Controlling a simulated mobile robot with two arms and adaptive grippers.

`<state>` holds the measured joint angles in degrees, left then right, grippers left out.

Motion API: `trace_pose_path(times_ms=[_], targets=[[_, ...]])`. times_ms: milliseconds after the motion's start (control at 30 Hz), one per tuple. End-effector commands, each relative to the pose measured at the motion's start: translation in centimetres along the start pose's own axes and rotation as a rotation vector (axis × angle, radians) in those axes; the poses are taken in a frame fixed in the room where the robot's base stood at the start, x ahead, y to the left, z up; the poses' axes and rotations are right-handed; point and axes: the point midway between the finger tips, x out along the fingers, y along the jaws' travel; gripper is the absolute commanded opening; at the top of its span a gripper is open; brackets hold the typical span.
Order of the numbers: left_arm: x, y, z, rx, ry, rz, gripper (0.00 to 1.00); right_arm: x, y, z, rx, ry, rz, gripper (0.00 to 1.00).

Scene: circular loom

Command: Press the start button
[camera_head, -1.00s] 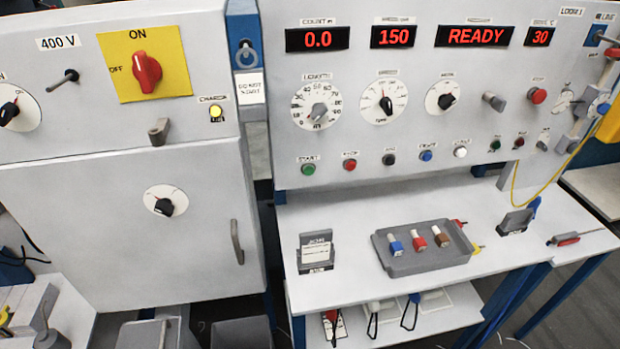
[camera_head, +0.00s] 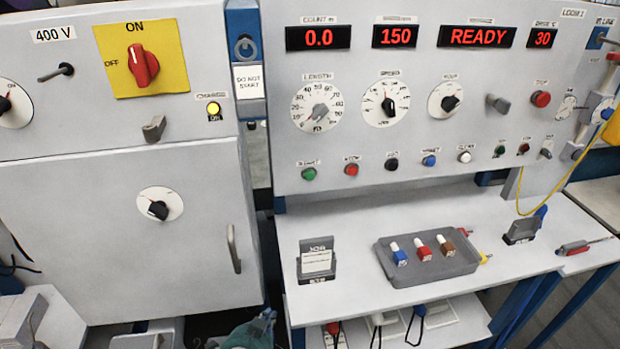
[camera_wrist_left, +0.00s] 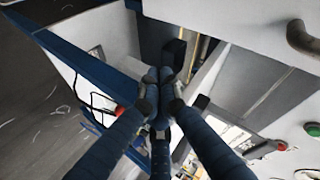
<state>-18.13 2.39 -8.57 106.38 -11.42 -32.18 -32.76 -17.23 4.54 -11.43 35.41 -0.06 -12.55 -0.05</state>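The start button is the green button (camera_head: 308,174) under a small label at the left end of the lower button row on the loom panel (camera_head: 440,190). A green button (camera_wrist_left: 312,129) also shows at the right edge of the left wrist view, beside a red one. My left gripper (camera_head: 252,333) shows only in part at the bottom of the head view, low between the cabinet and the bench, well below the start button. In the left wrist view its dark blue fingers (camera_wrist_left: 160,76) come together at the tips, with nothing seen between them. My right gripper is not in view.
Red (camera_head: 351,169), black, blue and white buttons stand right of the green one. Dials and displays, one reading READY, are above. A grey tray (camera_head: 428,268) and a card holder (camera_head: 317,262) stand on the bench below. The cabinet (camera_head: 120,240) is at left.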

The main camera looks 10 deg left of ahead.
Motion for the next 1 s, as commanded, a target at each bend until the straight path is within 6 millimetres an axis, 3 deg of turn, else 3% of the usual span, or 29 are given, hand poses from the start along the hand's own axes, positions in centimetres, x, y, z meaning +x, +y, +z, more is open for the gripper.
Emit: trace_pose_path(times_ms=[33,267,500,800,1000], targets=[[0.1,-1.6,-1.9,0.052,0.044,-0.043,0.00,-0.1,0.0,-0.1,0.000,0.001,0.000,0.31],[-0.7,-7.8,-9.6,0.302,0.217,-0.256,0.00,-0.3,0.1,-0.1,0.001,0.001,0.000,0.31],[-3.5,-13.3,-17.5,0.567,0.357,-0.514,0.00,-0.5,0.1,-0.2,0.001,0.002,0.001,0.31],[-5.5,-13.6,-25.6,0.916,0.525,-0.846,0.00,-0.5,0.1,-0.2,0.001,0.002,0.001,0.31],[-6.6,-13.3,-27.6,1.002,0.567,-0.946,0.00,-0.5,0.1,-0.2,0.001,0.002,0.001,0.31]])
